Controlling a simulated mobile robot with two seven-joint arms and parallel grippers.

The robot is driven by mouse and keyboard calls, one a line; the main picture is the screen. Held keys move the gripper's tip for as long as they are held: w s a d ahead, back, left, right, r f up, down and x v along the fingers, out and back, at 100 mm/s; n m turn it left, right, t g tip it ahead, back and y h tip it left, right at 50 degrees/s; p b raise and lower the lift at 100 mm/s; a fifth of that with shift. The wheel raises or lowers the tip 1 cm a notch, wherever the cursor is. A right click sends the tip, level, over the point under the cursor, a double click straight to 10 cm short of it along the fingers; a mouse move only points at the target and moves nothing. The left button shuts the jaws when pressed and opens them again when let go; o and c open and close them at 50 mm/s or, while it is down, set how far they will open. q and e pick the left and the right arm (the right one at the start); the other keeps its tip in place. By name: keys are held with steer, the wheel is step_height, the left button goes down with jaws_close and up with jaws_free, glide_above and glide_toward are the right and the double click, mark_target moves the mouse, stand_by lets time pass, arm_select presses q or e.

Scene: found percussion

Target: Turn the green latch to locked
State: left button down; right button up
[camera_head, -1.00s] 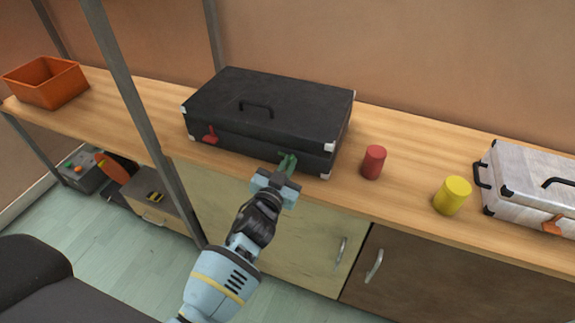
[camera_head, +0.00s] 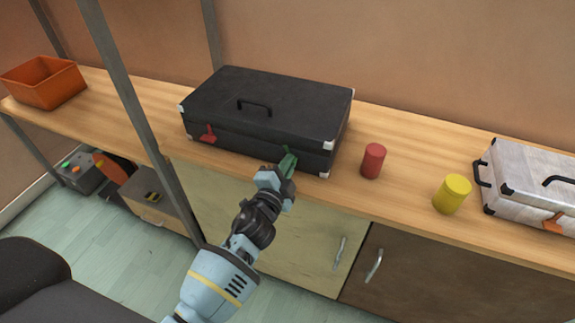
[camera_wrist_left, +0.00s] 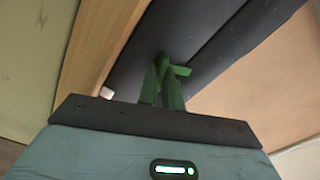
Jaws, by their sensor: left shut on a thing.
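The black case (camera_head: 262,108) lies shut on the wooden counter, with a red latch (camera_head: 208,133) at the left of its front face. The green latch (camera_wrist_left: 176,69) is at the right of that face and shows between my fingertips in the left wrist view. My left gripper (camera_head: 287,162) has its green fingers shut on the green latch. The fingers (camera_wrist_left: 163,85) cover part of it, and its exact angle is hard to tell in the head view. My right gripper is not in view.
A red cylinder (camera_head: 373,160) and a yellow cylinder (camera_head: 452,194) stand right of the case. A silver case (camera_head: 525,185) is at the far right, an orange bin (camera_head: 44,82) at the far left. A grey post (camera_head: 140,120) rises in front of the counter.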

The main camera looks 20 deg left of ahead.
arm_select(q)
steer(key=m, duration=0.4)
steer(key=shift+f+m, duration=0.1)
steer(key=shift+m, duration=0.2)
stand_by(0.5)
steer(key=c, duration=1.6)
jaws_free()
steer(key=shift+o, duration=0.2)
steer(key=s, duration=0.7)
steer(key=shift+s+a, duration=0.15)
steer(key=shift+s, duration=0.25)
